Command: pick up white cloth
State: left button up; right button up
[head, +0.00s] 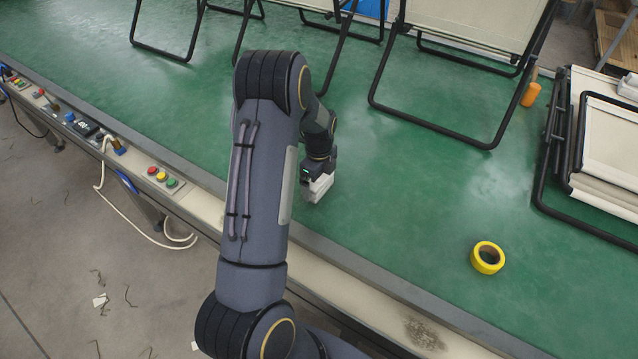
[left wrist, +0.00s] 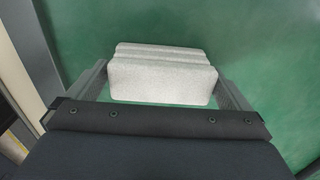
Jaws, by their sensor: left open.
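The white cloth (left wrist: 162,80) looks like a thick, block-like folded piece with a ridged top in the left wrist view. It lies on the green surface. My left gripper (left wrist: 160,90) is open, with one finger on each side of the cloth. The right finger looks very close to it; I cannot tell whether it touches. In the head view the left gripper (head: 318,182) is low over the green belt near its front edge, and the white cloth there is hard to tell apart from the gripper. My right gripper is not in view.
A yellow tape roll (head: 487,257) lies on the green belt (head: 400,230) to the right. Folding loungers with black frames (head: 430,125) stand behind, and a folded one (head: 610,150) lies at the right. An orange bottle (head: 530,95) is at the back right. Buttons (head: 162,177) line the front rail.

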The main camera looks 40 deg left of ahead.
pick_arm(q)
jog(key=c, duration=0.7)
jog(key=shift+r, duration=0.6)
jog(key=s+d+r+b, duration=0.2)
jog(key=s+d+r, duration=0.7)
jog(key=s+r, duration=0.1)
jog(key=shift+s+d+r+b, duration=0.15)
jog(key=shift+d+r+b, duration=0.15)
jog(key=shift+r, duration=0.6)
